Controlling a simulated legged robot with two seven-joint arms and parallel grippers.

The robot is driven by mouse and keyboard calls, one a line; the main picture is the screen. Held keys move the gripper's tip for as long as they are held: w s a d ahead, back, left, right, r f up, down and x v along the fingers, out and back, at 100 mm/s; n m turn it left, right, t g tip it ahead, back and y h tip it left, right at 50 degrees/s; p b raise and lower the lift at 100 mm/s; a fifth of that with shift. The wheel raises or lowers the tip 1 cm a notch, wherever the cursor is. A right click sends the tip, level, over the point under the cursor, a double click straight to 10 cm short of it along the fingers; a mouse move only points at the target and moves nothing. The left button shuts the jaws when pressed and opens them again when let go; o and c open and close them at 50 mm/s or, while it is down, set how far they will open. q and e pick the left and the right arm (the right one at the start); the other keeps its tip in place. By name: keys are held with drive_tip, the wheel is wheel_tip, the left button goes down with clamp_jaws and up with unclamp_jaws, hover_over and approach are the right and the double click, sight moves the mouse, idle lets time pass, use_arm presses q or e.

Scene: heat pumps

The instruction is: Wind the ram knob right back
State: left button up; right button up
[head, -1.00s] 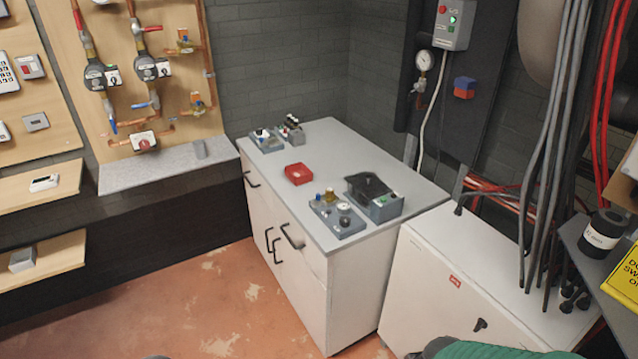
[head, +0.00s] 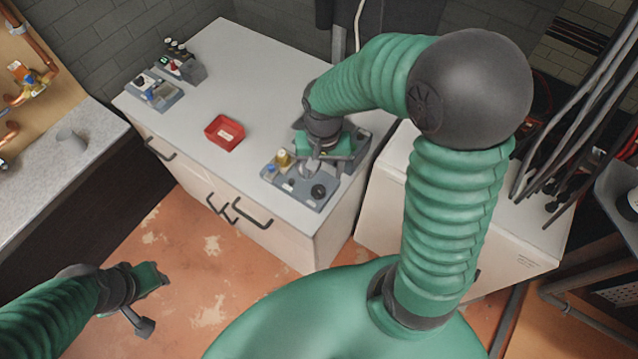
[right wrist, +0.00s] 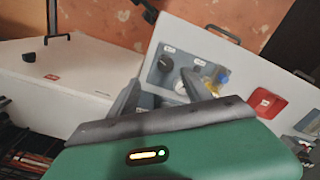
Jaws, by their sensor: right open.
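A grey control block (head: 300,192) lies on the white cabinet top. It carries a black knob (head: 318,190) and a brass fitting (head: 283,157). The right wrist view shows the black knob (right wrist: 166,63), a pale round part (right wrist: 180,87) and a blue and yellow fitting (right wrist: 219,77). I cannot tell which is the ram knob; the labels are too small. My right gripper (head: 318,165) is open over the block. In the wrist view its fingers (right wrist: 160,95) are on either side of the pale part; contact is unclear. My left gripper (head: 148,300) hangs over the floor, away from the block.
A red tray (head: 225,132) sits left of the block. A small grey unit (head: 160,92) and another with black-topped parts (head: 187,65) stand at the far left corner. A dark-topped device is partly hidden behind my right gripper.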

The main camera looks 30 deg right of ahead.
sight(318, 188)
drive_tip(key=w+f, duration=0.1)
drive_tip(key=f, duration=0.2)
drive_tip(key=w+f, duration=0.1)
drive_tip(key=f, duration=0.7)
drive_tip(key=shift+w+a, duration=0.2)
drive_tip(key=shift+w, duration=0.2)
drive_tip(key=shift+s+f, duration=0.15)
drive_tip(key=shift+s, duration=0.05)
drive_tip(key=shift+s+d, duration=0.15)
drive_tip(key=shift+s, duration=0.3)
drive_tip(key=shift+w+f, duration=0.1)
drive_tip(key=shift+w, duration=0.3)
drive_tip(key=c, duration=0.7)
use_arm(q)
drive_tip(key=shift+w+f, duration=0.6)
drive_tip(key=shift+w, duration=0.25)
use_arm(e)
drive_tip(key=shift+s, duration=0.1)
clamp_jaws()
